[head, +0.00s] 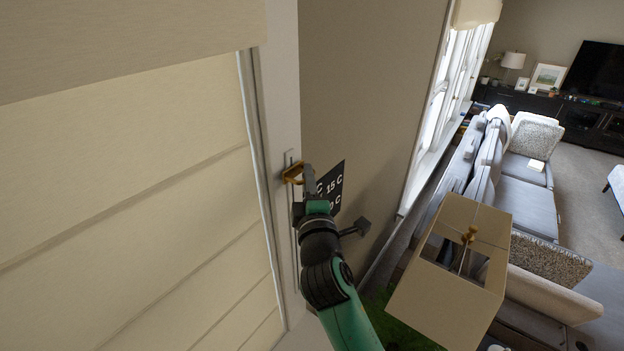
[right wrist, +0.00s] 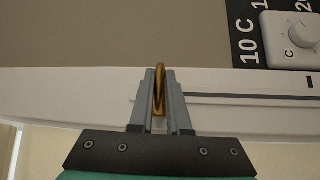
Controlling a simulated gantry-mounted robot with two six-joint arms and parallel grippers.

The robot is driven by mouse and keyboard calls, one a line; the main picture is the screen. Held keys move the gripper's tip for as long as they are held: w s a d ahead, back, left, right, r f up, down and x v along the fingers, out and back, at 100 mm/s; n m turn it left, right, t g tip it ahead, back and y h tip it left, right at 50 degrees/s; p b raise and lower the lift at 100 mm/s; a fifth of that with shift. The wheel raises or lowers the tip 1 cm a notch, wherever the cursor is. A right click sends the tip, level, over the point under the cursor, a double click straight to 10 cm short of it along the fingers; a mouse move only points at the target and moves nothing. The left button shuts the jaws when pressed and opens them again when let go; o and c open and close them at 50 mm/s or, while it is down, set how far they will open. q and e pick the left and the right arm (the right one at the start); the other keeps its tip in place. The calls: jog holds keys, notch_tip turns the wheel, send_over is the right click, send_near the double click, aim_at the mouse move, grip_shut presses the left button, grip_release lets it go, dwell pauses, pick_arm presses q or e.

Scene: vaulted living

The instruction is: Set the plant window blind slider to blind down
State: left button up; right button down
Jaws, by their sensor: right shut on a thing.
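The slider's brass ring handle (head: 293,173) sits on the white window frame in the head view, on a narrow vertical track (head: 291,225). My right gripper (head: 303,177) is shut on the brass handle, which also shows in the right wrist view (right wrist: 159,88) between the two grey fingers (right wrist: 159,100). In the right wrist view the track (right wrist: 240,100) runs to the right from the handle. The cream blind (head: 130,190) covers the window at the left in the head view; its bottom edge is not clear. My left gripper is not in view.
A black panel with white temperature labels (head: 335,187) is on the wall beside the gripper, partly hidden by it. A white dial (right wrist: 297,38) shows there in the right wrist view. A box-shaped lampshade (head: 450,270) stands at the lower right, near grey sofas (head: 523,175).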

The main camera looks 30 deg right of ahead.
jog(key=shift+r, duration=0.5)
jog(key=c, duration=0.9)
grip_release()
jog(key=shift+f, duration=0.1)
jog(key=shift+f, duration=0.1)
jog(key=b+v, duration=0.1)
jog(key=v, duration=1)
jog(key=shift+s+a+b, duration=0.1)
jog(key=shift+s+b, duration=0.15)
jog(key=shift+b, duration=0.05)
